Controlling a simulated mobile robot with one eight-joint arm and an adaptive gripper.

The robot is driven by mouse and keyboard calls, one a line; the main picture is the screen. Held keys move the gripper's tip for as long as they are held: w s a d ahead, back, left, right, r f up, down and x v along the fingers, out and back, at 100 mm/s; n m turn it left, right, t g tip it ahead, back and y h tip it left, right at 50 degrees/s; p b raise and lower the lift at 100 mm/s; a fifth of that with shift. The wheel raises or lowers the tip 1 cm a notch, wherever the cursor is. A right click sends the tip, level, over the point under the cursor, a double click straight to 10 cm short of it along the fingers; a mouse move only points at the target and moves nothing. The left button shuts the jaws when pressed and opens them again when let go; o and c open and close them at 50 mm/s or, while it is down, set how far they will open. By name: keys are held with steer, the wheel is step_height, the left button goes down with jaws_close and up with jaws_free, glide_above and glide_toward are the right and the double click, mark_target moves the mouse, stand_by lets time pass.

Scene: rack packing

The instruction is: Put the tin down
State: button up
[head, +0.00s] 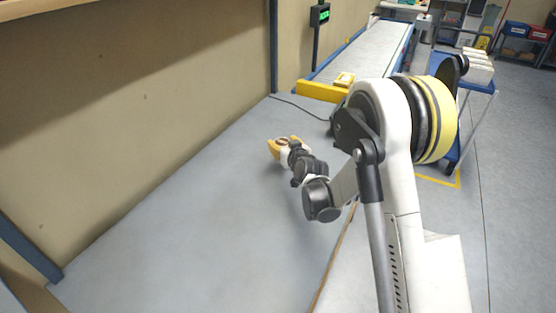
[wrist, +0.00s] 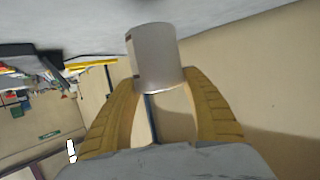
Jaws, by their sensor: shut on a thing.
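The tin (wrist: 155,58) is a plain silver-grey cylinder in the wrist view. It sits between the two yellow fingers of my gripper (wrist: 158,84), which are shut on it near one end. The tin's other end reaches toward the grey bench surface at the top of the wrist view; I cannot tell whether it touches. In the head view my gripper (head: 283,146) is low over the far part of the grey bench (head: 190,210).
The bench around my gripper is clear, with a wall (head: 130,90) along its left side. A yellow bar (head: 322,91) and a conveyor (head: 372,50) lie beyond the far end. A dark cable runs near them. A blue cart (head: 475,84) with white boxes stands at right.

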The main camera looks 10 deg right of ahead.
steer(key=shift+w+a+f, duration=0.35)
steer(key=shift+a+f, duration=0.2)
steer(key=shift+a, duration=0.2)
steer(key=shift+f+b, duration=1.15)
steer(key=shift+f, duration=0.8)
steer(key=shift+f, duration=0.15)
steer(key=o, duration=1.3)
